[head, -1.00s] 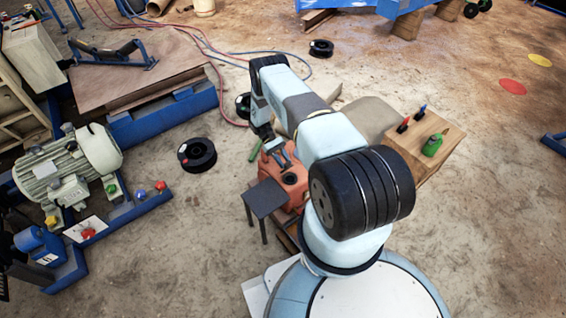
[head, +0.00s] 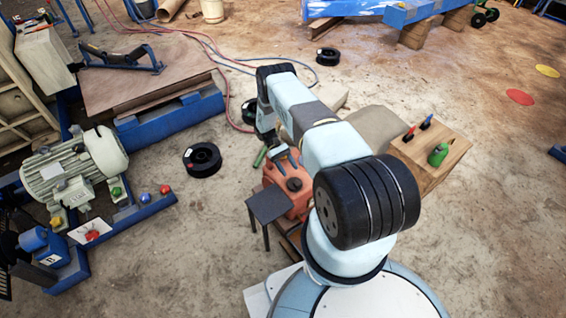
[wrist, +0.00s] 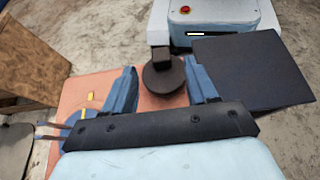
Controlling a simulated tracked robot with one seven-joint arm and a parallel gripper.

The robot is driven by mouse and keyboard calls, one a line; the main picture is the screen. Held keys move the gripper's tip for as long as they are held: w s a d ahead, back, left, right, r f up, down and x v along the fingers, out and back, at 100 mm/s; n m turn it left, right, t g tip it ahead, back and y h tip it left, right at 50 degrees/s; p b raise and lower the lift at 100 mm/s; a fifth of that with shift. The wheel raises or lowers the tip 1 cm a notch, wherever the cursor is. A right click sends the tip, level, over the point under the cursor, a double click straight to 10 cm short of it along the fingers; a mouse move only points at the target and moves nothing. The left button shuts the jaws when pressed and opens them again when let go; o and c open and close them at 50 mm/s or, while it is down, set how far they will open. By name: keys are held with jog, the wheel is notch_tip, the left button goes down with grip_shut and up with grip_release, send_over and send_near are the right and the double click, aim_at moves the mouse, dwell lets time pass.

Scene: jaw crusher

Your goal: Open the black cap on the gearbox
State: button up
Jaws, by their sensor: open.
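The orange gearbox (head: 273,176) stands on a low support in front of my base in the head view. Its round black cap (head: 294,184) sits on top and shows clearly in the wrist view (wrist: 163,76), with a raised block on it. My gripper (wrist: 163,88) is open, its two blue fingers on either side of the cap in the picture. The cap lies between and slightly beyond the fingertips, and I cannot tell the height gap. In the head view my gripper (head: 283,153) is partly hidden by my arm, just behind the cap.
A dark square-topped stand (head: 268,205) is close beside the gearbox; its top (wrist: 250,72) is near my right finger. A wooden box (head: 432,158) with several small tools stands to the right. A black spool (head: 202,159) and a grey motor (head: 75,170) are to the left.

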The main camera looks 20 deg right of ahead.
jog(key=v, duration=1.3)
jog(key=shift+w, duration=0.3)
jog(key=shift+s+a+f, duration=0.1)
jog(key=shift+s+a, duration=0.05)
